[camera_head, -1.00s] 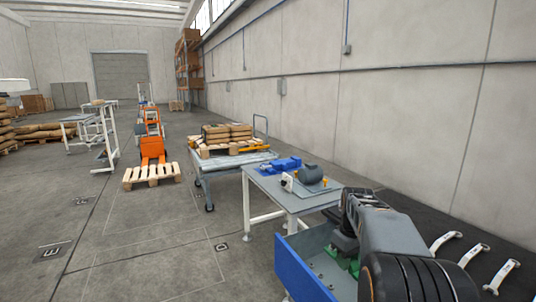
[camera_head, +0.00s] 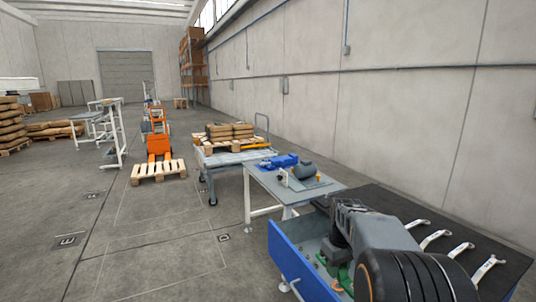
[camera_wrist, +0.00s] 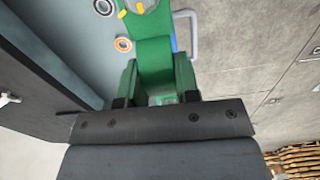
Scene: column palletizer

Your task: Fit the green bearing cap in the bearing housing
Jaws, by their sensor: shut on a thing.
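The green bearing cap (camera_wrist: 155,60) is between the fingers of my gripper (camera_wrist: 155,98) in the wrist view; its far end runs out of the top of the picture. In the head view my gripper points down into an open blue-fronted drawer (camera_head: 300,264), and my arm hides most of it. Green shows there below the arm (camera_head: 345,275). On the grey table behind stand a blue fixture (camera_head: 280,161) and a dark grey rounded part (camera_head: 304,171) on a plate. I cannot tell which of these is the bearing housing.
Several wrenches (camera_head: 436,238) lie on a black top to the right. A cart (camera_head: 230,156) with a loaded pallet stands behind the table.

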